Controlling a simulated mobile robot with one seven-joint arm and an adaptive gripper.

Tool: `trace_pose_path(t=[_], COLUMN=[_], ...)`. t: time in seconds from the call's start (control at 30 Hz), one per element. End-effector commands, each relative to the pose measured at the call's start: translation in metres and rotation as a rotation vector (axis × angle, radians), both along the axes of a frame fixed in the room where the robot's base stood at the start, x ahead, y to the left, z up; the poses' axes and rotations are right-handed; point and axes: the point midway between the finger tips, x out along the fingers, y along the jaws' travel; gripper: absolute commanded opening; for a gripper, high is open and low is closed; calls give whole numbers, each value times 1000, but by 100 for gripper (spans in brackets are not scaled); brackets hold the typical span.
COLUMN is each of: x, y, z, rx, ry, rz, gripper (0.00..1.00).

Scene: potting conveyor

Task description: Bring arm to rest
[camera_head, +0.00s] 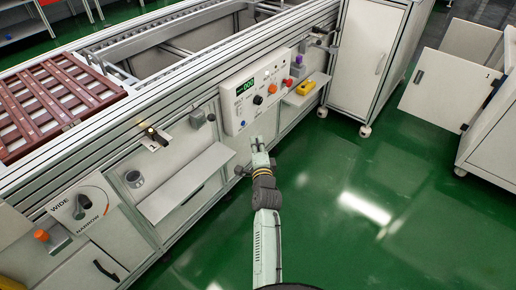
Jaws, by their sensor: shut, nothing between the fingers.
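My gripper (258,143) is at the end of my pale arm, low in front of the conveyor's side, just below the control panel (250,95). Its fingers look closed together and nothing shows between them. My arm stretches up from the bottom middle of the view. The gap between my gripper and the conveyor's side is hard to judge from this angle.
A grey shelf (187,183) juts from the conveyor's side left of my gripper. A white ledge (305,92) carries a yellow item. A white cabinet on wheels (366,55) stands behind. Open green floor (330,230) lies to the right.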

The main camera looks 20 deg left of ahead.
Motion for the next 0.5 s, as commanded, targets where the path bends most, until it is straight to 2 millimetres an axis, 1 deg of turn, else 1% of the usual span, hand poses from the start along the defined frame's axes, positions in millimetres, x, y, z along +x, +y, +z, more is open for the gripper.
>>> trace_pose_path(t=[0.03,0.2,0.5], x=[-6,-14,-15], y=[-3,-6,-6], z=[-2,-1,-1], rx=[0,0,0], ry=[1,0,0], rz=[0,0,1], gripper=[0,0,0])
